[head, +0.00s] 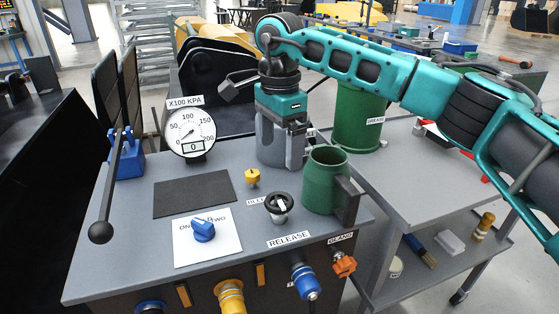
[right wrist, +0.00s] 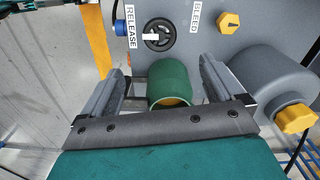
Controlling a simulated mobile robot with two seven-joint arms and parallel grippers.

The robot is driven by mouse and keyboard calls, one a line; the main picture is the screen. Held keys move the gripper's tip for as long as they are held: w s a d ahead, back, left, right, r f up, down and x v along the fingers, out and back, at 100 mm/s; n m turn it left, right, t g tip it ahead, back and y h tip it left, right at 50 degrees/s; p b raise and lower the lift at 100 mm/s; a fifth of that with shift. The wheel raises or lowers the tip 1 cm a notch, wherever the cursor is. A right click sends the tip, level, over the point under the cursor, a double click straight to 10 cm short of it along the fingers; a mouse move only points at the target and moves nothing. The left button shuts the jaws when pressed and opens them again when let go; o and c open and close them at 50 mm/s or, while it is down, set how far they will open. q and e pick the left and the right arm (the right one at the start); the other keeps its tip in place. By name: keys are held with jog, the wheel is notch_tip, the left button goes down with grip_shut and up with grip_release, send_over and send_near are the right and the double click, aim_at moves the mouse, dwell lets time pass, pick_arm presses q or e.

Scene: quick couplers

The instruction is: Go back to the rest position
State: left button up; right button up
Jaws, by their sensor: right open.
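My right gripper (head: 281,160) points down over the back right part of the grey bench top, behind the green mug (head: 325,178). In the right wrist view my right gripper (right wrist: 163,72) has its fingers wide apart. The green mug (right wrist: 169,88) shows between them in that picture, apart from both fingers. I cannot tell how high the fingertips are above the bench. The mug stands upright near the bench's right edge, its dark handle to the right. My left gripper is not in view.
The bench (head: 130,235) carries a gauge (head: 190,131), a black-balled lever (head: 107,200), a blue selector (head: 203,230), a yellow bleed knob (head: 252,177) and a black release knob (head: 280,205). A green grease container (head: 357,118) stands on the side table (head: 420,165). Couplers line the bench front.

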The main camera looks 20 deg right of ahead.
jog(key=shift+r, duration=0.4)
